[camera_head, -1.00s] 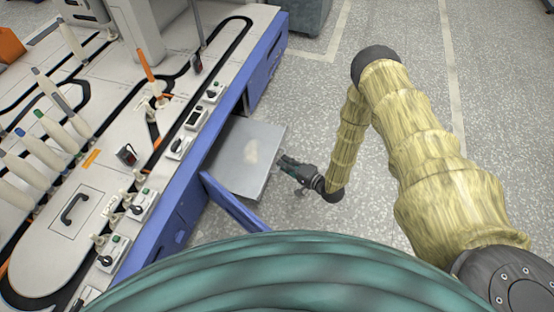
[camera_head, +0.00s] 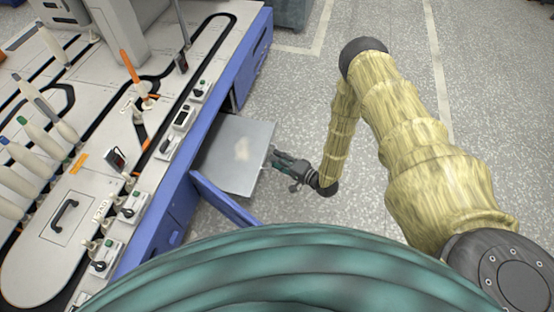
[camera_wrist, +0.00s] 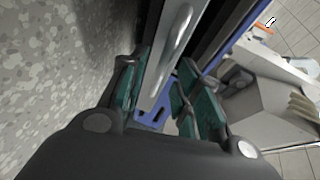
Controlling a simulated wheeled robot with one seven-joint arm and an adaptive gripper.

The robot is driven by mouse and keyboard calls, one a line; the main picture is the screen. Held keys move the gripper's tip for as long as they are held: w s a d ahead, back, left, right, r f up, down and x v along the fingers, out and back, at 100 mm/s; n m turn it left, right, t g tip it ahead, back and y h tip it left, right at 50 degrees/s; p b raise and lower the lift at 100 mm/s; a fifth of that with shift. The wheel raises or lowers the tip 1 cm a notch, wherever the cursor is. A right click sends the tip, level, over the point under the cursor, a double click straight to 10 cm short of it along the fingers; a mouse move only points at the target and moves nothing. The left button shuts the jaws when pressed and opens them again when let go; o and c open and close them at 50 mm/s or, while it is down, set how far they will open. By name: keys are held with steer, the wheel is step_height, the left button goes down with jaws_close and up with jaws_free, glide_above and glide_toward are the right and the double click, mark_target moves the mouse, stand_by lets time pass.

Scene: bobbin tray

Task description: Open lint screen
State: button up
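The lint screen appears to be the flat grey metal panel (camera_head: 232,150), pulled out of the open compartment in the machine's blue side, with a pale patch on top. My gripper (camera_head: 278,158) is at its outer right edge in the head view. In the wrist view the dark green fingers of my gripper (camera_wrist: 160,95) stand apart. The panel's metal front with a long rounded handle bar (camera_wrist: 180,42) lies between them. The left finger is close to the metal; I cannot tell whether it touches. The right fingers are over a dark gap.
A blue door (camera_head: 222,200) stands swung open just below the panel in the head view. The white machine top (camera_head: 95,130) with bobbins, tracks and switches is to the left. The speckled floor (camera_head: 300,90) right of the panel is clear.

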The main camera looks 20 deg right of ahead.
steer(key=v, duration=1.1)
steer(key=shift+s, duration=0.1)
